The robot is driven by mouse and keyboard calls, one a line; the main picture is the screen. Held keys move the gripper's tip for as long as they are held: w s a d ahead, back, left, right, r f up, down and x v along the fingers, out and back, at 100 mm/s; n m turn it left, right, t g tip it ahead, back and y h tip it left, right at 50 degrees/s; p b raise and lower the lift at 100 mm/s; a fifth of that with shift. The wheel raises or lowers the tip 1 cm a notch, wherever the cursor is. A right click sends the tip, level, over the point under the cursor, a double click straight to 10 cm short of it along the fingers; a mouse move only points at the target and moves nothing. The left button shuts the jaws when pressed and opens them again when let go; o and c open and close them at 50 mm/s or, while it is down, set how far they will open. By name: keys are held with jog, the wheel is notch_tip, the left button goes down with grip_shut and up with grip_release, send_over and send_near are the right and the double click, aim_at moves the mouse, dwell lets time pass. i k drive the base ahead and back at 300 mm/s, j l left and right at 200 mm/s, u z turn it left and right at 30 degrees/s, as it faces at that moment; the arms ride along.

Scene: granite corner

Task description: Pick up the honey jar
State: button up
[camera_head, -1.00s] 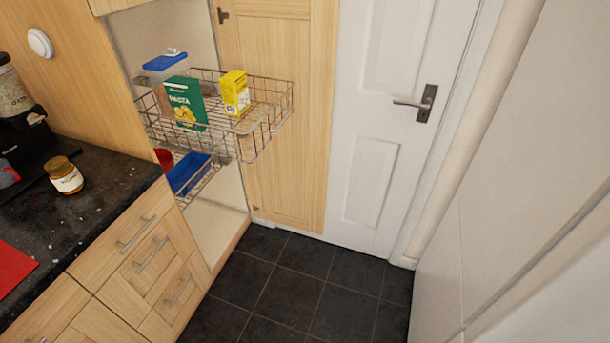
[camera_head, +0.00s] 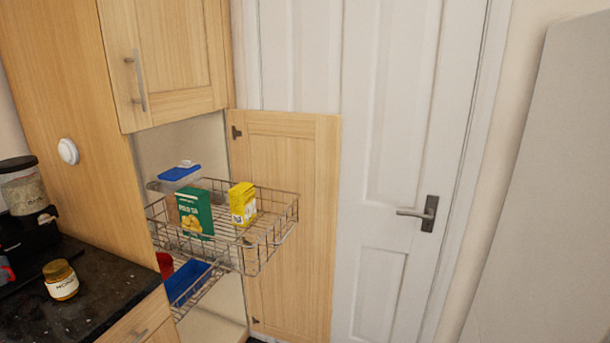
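The honey jar (camera_head: 61,281) is a small amber jar with a gold lid and a white label. It stands upright on the dark granite counter (camera_head: 108,290) at the lower left of the head view, close to a black appliance. Nothing touches it in view. My gripper does not show in this view.
A coffee grinder or similar black machine (camera_head: 22,220) stands left of the jar. A wire pull-out basket (camera_head: 262,262) juts out beyond the counter, holding a green pasta box (camera_head: 195,213), a yellow box (camera_head: 243,204) and a blue-lidded container (camera_head: 180,174). An open cupboard door (camera_head: 290,220) stands behind.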

aim_at(61, 281)
jog(key=u, duration=1.35)
